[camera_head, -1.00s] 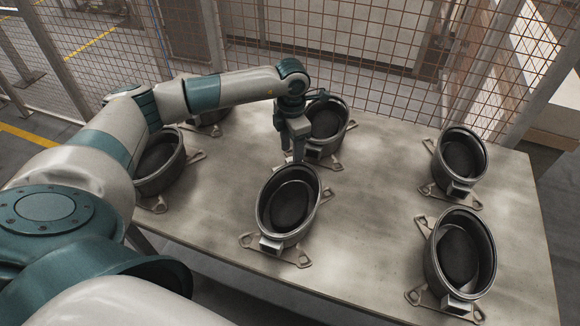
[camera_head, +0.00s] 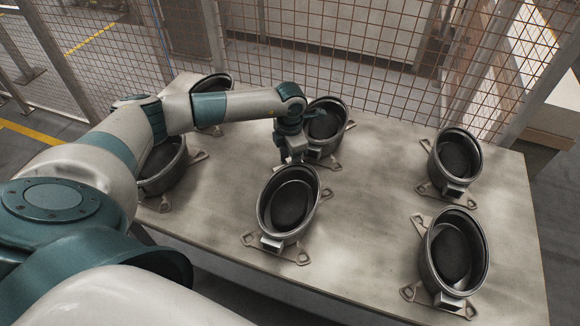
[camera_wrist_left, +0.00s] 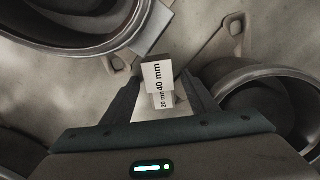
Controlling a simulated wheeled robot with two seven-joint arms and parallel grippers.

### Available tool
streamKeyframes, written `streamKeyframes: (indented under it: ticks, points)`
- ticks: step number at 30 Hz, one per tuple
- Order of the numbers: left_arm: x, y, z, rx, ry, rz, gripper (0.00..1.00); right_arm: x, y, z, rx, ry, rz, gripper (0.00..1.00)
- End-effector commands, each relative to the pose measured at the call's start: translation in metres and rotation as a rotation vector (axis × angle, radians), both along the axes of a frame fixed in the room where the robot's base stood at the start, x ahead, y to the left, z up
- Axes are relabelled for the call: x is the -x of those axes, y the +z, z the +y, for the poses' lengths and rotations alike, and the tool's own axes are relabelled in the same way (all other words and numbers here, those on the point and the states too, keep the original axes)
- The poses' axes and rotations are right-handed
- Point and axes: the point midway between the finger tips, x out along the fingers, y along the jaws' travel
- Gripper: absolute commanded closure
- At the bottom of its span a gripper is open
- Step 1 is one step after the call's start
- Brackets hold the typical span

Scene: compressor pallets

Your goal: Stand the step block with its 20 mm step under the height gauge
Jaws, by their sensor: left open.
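The step block (camera_wrist_left: 158,76) is a small pale block in the left wrist view. It carries the printed labels "40 mm" and "20 mm", with the 40 mm face nearer the top of the picture. My left gripper (camera_wrist_left: 160,84) is open, with one finger on each side of the block; I cannot tell whether either touches it. In the head view my left gripper (camera_head: 291,157) is low over the table between two round housings, and I cannot make out the block there. I cannot identify the height gauge in either view. My right gripper is not in view.
Several dark round housings on flat brackets stand on the table (camera_head: 370,225). One housing (camera_head: 288,205) is just in front of the gripper and another (camera_head: 326,125) just behind it. Table between the middle and right housings is clear. A mesh fence (camera_head: 340,60) runs behind.

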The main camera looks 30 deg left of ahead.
Motion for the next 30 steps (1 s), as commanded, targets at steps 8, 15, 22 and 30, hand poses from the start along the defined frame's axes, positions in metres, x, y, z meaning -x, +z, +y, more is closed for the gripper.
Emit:
streamKeyframes:
  ticks: [8, 15, 22, 30]
  points:
    - [0.0, 0.0, 0.0, 0.0, 0.0, 0.0, 1.0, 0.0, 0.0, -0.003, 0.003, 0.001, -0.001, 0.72]
    - [-0.001, 0.002, 0.0, 0.001, 0.0, -0.003, 1.0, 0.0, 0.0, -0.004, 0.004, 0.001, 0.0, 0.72]
    - [-0.002, 0.007, 0.0, 0.001, 0.0, -0.004, 1.0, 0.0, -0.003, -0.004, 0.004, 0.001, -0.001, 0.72]
    - [-0.002, 0.035, 0.0, 0.001, 0.0, -0.007, 1.0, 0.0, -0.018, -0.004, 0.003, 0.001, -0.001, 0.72]
